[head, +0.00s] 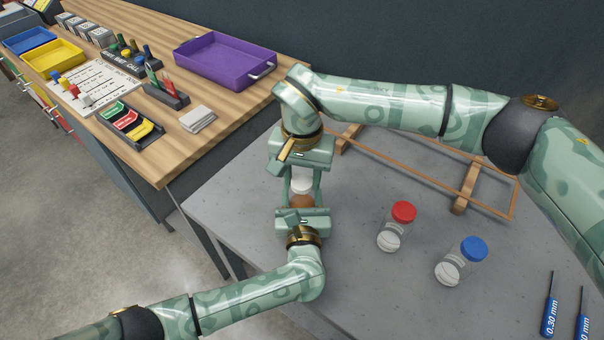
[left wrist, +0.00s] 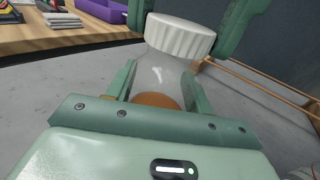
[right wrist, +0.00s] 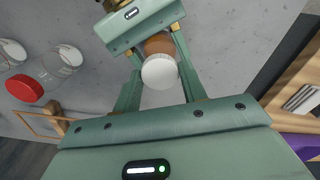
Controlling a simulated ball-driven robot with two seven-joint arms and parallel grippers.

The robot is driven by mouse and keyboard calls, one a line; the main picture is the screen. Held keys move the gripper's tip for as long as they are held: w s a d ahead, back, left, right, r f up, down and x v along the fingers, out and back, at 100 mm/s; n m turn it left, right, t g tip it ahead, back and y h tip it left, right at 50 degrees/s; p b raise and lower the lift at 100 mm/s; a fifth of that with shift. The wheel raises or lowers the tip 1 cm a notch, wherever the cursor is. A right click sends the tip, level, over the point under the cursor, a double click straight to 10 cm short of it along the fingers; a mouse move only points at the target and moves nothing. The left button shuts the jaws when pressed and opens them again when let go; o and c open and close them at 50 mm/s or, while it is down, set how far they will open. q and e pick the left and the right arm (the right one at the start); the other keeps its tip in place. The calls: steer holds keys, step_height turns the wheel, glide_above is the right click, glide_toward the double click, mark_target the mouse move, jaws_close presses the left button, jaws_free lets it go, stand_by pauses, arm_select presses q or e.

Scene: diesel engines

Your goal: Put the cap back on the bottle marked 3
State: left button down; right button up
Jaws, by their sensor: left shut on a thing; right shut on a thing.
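A clear bottle with brown contents (head: 301,201) is held upright above the grey table, between the fingers of my left gripper (head: 302,208). The brown contents also show in the left wrist view (left wrist: 158,99). A white ribbed cap (head: 301,184) is at the bottle's mouth, and my right gripper (head: 301,178) is shut on it. In the left wrist view the cap (left wrist: 180,34) sits over the bottle's top; I cannot tell whether it is screwed down. The right wrist view shows the cap (right wrist: 160,72) between the right fingers. No number on this bottle is readable.
A red-capped bottle (head: 396,228) and a blue-capped bottle (head: 461,262) stand on the grey table (head: 370,300) to the right. A wooden rack (head: 462,190) is behind them. A wooden bench with a purple tray (head: 225,60) is at the left.

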steer(key=m, duration=3.4)
steer(key=shift+f, duration=0.1)
steer(key=m, duration=0.6)
steer(key=shift+w+m, duration=0.1)
steer(key=shift+m, duration=0.2)
steer(key=m, duration=0.3)
steer(key=shift+m, duration=0.4)
steer(key=o, duration=1.1)
